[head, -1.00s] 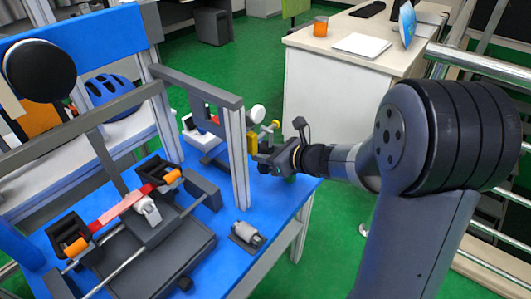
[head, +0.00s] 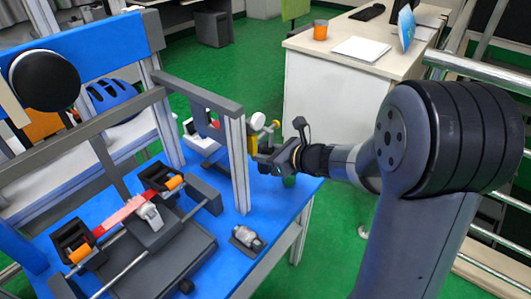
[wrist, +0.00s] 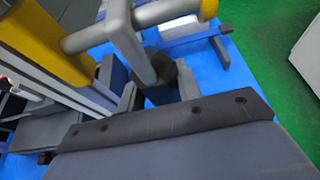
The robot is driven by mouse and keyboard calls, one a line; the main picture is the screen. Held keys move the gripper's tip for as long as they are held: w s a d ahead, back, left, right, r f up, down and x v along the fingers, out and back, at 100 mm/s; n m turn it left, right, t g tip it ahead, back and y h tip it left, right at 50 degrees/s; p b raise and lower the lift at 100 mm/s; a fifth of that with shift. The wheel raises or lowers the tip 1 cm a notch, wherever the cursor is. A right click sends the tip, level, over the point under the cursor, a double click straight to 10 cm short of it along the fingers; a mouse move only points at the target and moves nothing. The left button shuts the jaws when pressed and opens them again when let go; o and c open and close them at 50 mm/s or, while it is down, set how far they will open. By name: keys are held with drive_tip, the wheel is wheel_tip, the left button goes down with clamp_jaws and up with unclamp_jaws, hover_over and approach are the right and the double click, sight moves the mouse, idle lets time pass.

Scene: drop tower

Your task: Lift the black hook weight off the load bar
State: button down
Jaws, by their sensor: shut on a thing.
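The grey load bar (wrist: 170,11) with a yellow end cap (wrist: 208,9) sticks out from a yellow upright part (wrist: 45,38) in the wrist view. My gripper (wrist: 157,88) is shut on this lower part of the hook weight. In the head view my gripper (head: 266,158) is beside the tower post, at the yellow parts. The weight is mostly hidden there. I cannot tell whether the hook still touches the bar.
A grey frame post (head: 239,165) stands just left of my gripper on the blue table (head: 215,235). A small grey part (head: 247,239) lies near the table's right edge. A cream desk (head: 340,95) stands behind, with green floor between. Metal rails (head: 480,67) run at the right.

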drive_tip(key=shift+r, duration=0.3)
drive_tip(key=shift+r+p, duration=0.85)
drive_tip(key=shift+p, duration=0.05)
drive_tip(key=s+d, duration=0.4)
drive_tip(key=d, duration=0.2)
drive_tip(key=shift+s, duration=0.25)
idle(0.7)
drive_tip(key=shift+r, duration=0.15)
drive_tip(key=r+p, duration=0.1)
drive_tip(key=s+d+r+p, duration=0.1)
drive_tip(key=r+p, duration=0.2)
drive_tip(key=p, duration=0.1)
drive_tip(key=shift+s+d+r, duration=0.15)
drive_tip(key=shift+d+r, duration=0.1)
drive_tip(key=shift+r, duration=0.1)
idle(0.6)
idle(0.4)
